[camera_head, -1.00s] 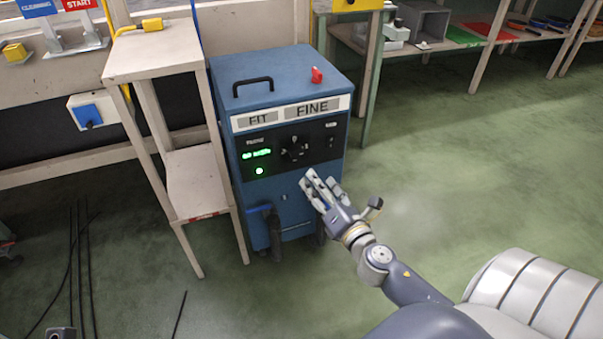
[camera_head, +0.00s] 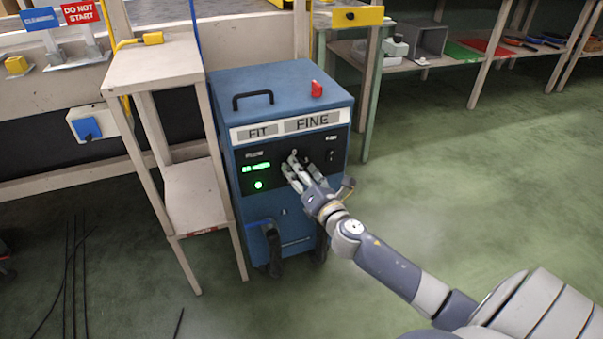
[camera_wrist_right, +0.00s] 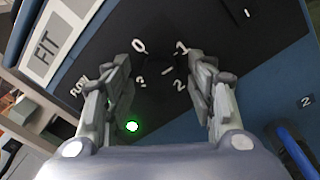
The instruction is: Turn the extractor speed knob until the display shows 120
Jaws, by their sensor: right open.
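The blue extractor cabinet (camera_head: 285,95) stands left of centre in the head view, with a black control panel on its front. A green lit display (camera_head: 256,167) sits at the panel's left; its digits are too small to read. The dark speed knob (camera_wrist_right: 168,72) shows faintly in the right wrist view, between the fingers and among printed numbers. In the head view my fingers mostly hide it. My right gripper (camera_head: 297,170) is open, its fingers on either side of the knob at the panel; I cannot tell whether they touch it. My left gripper is not in view.
A green round light (camera_head: 258,185) glows below the display. A narrow beige stand (camera_head: 155,60) is close to the cabinet's left. A red switch (camera_head: 316,88) and black handle (camera_head: 253,95) are on top. The green floor to the right is open.

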